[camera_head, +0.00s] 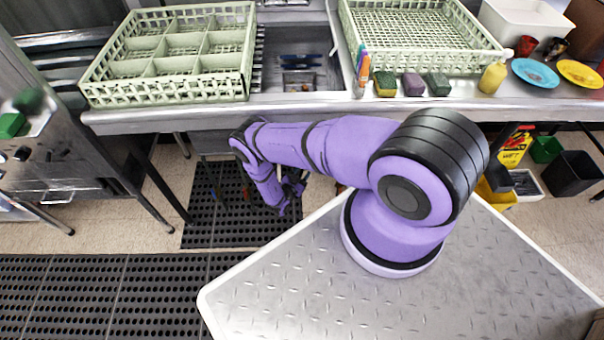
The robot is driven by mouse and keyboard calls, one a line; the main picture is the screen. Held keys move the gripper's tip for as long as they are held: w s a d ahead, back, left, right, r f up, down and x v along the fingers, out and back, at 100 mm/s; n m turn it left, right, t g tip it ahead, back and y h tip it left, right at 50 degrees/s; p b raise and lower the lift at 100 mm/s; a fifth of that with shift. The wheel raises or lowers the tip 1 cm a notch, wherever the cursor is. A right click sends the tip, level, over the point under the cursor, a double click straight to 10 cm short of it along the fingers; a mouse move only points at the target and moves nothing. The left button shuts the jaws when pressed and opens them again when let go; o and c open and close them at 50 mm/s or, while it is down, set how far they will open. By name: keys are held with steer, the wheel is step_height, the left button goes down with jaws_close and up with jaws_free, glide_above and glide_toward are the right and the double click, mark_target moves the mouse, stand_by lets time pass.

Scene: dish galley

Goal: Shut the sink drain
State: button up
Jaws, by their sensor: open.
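The sink (268,72) is a dark metal basin set into the steel counter, between two pale green racks. Some dark items and a small pale object lie in it, and I cannot make out the drain opening. Below the counter, small reddish and blue parts (245,192) show just left of my gripper; I cannot tell whether they belong to a drain handle. My gripper (290,192) is open and low, in front of the counter and below its edge, above the black floor mat. It appears empty. My purple forearm hides part of the area under the sink.
A divided green rack (100,93) stands left of the sink and another rack (420,60) right of it. Sponges (413,84), a yellow bottle (492,77) and plates line the counter's right. A wet-floor sign (515,145) and bins stand lower right. Black mats (80,295) cover the floor.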

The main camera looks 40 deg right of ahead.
jaws_close()
